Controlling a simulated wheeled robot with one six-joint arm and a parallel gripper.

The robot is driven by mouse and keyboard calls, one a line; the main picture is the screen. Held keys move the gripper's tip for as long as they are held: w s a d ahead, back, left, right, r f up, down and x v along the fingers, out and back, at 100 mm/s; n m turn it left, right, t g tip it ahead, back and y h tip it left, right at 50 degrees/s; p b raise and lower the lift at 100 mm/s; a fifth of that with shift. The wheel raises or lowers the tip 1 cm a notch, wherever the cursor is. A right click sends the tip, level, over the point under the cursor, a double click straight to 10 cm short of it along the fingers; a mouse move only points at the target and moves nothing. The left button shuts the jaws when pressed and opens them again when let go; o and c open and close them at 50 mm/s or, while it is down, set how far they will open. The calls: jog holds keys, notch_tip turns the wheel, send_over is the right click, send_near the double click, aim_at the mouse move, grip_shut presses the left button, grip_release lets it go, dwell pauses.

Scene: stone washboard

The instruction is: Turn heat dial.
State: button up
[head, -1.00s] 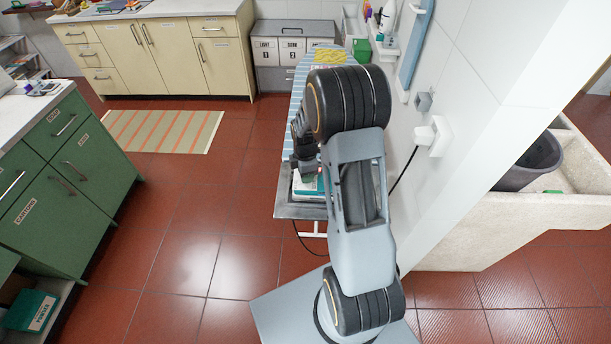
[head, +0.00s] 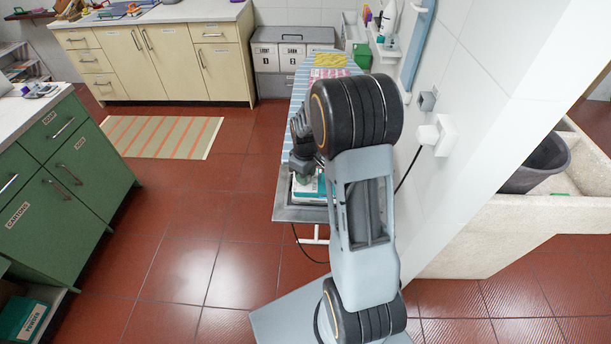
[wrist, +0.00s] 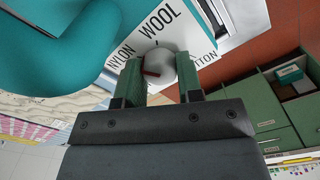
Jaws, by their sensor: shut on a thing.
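The heat dial (wrist: 157,66) is a round pale knob with a red mark, in the wrist view. It sits on a white face printed NYLON, WOOL and a partly covered word ending in TTON. My gripper (wrist: 159,72) has its two green fingers on either side of the dial and is shut on it. The red mark on the dial points toward the left finger. The teal iron body (wrist: 60,45) lies to the left of the dial. In the head view the teal and white iron (head: 312,187) is partly hidden behind my arm, at the near end of the ironing board.
The striped ironing board (head: 305,85) stands along the tiled wall with a yellow cloth (head: 331,60) at its far end. A plug (head: 437,134) with a black cord is on the wall. Green cabinets (head: 70,180) stand left; red floor lies between.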

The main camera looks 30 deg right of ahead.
jog(key=shift+m, duration=0.6)
jog(key=o, duration=0.9)
notch_tip(320, 180, up, 14)
jog(key=shift+f+b, duration=0.1)
jog(key=shift+b, duration=0.6)
